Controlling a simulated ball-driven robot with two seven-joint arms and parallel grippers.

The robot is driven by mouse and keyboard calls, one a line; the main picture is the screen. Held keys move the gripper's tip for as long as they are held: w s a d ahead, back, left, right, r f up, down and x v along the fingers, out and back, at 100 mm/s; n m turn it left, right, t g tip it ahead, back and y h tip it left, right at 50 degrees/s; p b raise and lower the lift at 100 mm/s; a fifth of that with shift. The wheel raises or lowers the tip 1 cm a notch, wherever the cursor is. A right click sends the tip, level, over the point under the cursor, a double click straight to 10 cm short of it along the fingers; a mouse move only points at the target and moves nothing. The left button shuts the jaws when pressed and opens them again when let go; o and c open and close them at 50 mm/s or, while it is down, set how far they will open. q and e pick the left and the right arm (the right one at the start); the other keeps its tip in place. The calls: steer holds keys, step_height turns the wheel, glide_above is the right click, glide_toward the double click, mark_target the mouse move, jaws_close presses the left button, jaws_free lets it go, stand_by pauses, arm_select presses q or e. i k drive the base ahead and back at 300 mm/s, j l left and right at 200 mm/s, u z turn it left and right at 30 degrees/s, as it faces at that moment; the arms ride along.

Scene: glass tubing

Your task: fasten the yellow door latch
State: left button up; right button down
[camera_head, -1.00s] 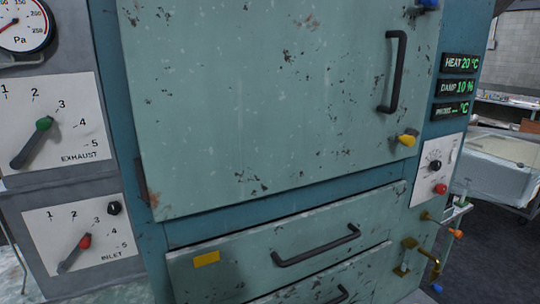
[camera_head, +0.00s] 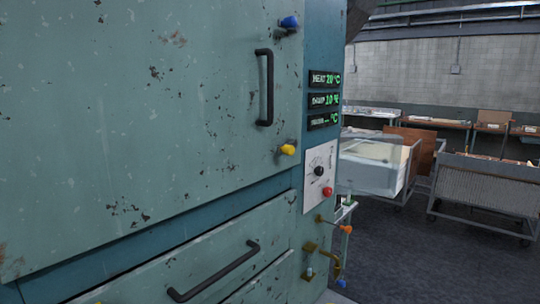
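The yellow door latch (camera_head: 288,149) is a small yellow knob at the lower right corner of the large green-grey door (camera_head: 150,120), close to the door's right edge. A blue latch (camera_head: 289,22) of similar shape sits at the upper right of the same door. A black vertical handle (camera_head: 265,87) is between them, a little to the left. The door looks flush with the cabinet front. From this angle I cannot tell how the yellow latch is turned. Neither of my grippers is in view.
Right of the door are green-lit displays (camera_head: 325,100) and a white panel (camera_head: 319,176) with a black knob and a red button. Below are a drawer handle (camera_head: 213,271) and a brass valve with an orange handle (camera_head: 346,230). Carts (camera_head: 487,195) stand on open dark floor at right.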

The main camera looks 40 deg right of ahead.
mark_target(288, 148)
steer(key=z, duration=1.3)
